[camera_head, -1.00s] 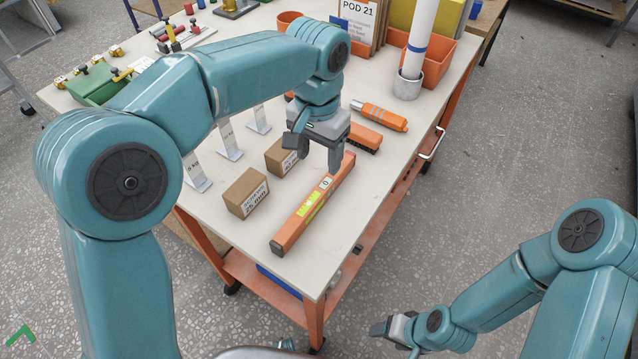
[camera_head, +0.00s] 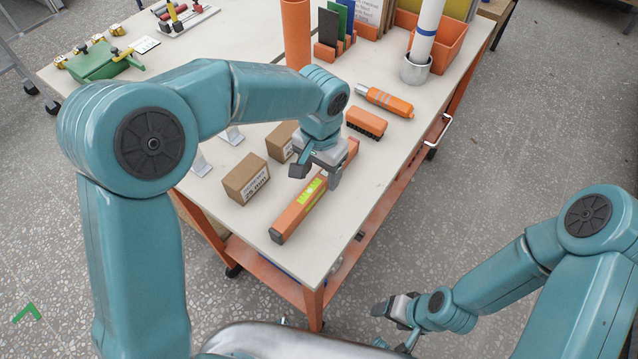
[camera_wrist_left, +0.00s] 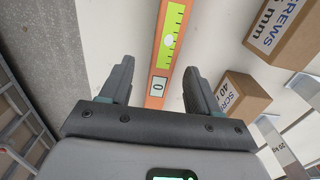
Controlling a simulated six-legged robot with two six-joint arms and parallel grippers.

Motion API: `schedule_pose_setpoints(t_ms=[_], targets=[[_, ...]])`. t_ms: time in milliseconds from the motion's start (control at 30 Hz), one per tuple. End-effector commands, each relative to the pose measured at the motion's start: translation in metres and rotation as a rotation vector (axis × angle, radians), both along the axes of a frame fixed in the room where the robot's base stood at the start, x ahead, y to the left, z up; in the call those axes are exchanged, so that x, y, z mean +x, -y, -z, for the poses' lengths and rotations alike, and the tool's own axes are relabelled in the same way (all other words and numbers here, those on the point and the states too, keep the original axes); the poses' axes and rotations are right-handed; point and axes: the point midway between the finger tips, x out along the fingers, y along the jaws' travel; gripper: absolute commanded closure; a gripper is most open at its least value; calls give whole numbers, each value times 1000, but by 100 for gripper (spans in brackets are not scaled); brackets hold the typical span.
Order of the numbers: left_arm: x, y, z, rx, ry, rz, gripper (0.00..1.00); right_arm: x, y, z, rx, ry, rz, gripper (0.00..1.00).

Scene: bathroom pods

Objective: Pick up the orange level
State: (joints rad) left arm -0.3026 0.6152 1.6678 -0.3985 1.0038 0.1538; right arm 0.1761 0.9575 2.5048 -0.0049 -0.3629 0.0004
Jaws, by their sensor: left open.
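The orange level (camera_head: 298,210) lies on the pale tabletop of the cart, with a yellow-green graduated window along it. In the left wrist view the level (camera_wrist_left: 171,40) runs up between the fingers. My left gripper (camera_head: 318,175) is above the level, fingers pointing down. It is open, with one finger on each side of the level in the left wrist view (camera_wrist_left: 158,72), and gaps show on both sides. The gripper hides part of the level's far half in the head view.
Two cardboard screw boxes stand left of the level, the nearer one (camera_head: 246,179) close by. An orange brush (camera_head: 366,122) and an orange-handled tool (camera_head: 386,101) lie beyond it. A metal cup (camera_head: 415,70) holds a white tube. Bare tabletop lies right of the level.

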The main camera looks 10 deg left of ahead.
Motion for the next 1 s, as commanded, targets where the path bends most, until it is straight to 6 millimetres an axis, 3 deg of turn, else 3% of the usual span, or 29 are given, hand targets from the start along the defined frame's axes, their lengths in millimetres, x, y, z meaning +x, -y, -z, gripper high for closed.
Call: schedule_pose_setpoints(t_ms=[200, 500, 567, 700, 1000], targets=[[0, -3, 35, 2, -4, 0, 38, 0, 0, -5, 0, 0, 0, 33], [1, -3, 41, 0, 0, 0, 38, 0, 0, -5, 0, 0, 0, 33], [1, -3, 41, 0, 0, 0, 55, 0, 0, -5, 0, 0, 0, 33], [1, -3, 41, 0, -1, 0, 100, 0, 0, -5, 0, 0, 0, 33], [1, -3, 39, 0, 0, 0, 100, 0, 0, -5, 0, 0, 0, 33]])
